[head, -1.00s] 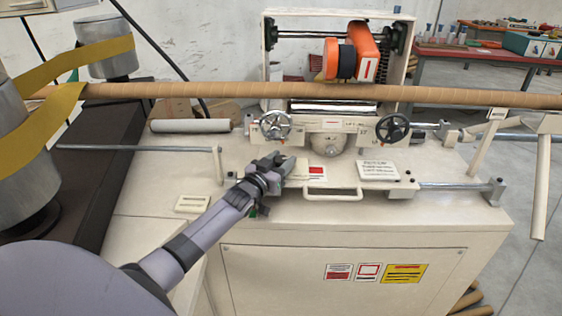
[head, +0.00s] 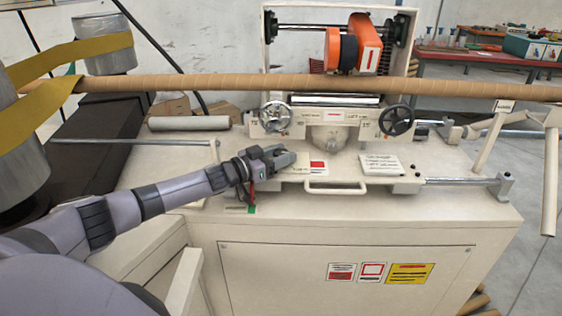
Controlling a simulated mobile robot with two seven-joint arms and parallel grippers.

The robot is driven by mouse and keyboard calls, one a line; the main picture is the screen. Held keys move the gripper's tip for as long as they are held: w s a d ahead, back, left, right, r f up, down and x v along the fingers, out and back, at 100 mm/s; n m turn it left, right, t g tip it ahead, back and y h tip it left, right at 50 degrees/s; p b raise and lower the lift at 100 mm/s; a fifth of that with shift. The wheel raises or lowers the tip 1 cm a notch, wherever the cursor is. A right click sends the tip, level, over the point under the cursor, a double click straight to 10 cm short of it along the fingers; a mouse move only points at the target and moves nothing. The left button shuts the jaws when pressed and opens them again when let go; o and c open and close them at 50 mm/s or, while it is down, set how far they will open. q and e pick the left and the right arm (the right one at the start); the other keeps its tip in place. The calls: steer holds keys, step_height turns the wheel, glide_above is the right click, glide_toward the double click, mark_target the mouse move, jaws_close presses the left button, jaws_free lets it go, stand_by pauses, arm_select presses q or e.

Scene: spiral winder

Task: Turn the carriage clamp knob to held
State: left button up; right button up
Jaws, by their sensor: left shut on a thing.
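The carriage (head: 345,163) is a cream plate with a front handle, sitting on the winder's table below the long brown tube. My left gripper (head: 282,158) is at the carriage's left end, beside a red-and-white label. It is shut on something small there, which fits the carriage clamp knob. The jaws hide the knob, so I cannot tell its turn position. My right gripper is not in view.
A grey handwheel (head: 275,117) and a black handwheel (head: 396,120) stand behind the carriage. The brown tube (head: 300,86) crosses above. A steel rod (head: 130,141) runs left. The cabinet top (head: 420,208) in front is clear.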

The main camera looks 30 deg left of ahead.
arm_select(q)
steer(key=shift+a+f+m+g+h+b, duration=0.15)
steer(key=shift+m+g+h+b, duration=0.55)
steer(key=shift+m+h+b, duration=0.55)
steer(key=shift+h, duration=0.55)
steer(key=shift+g, duration=0.3)
steer(key=o, duration=1)
steer(key=shift+v, duration=3.55)
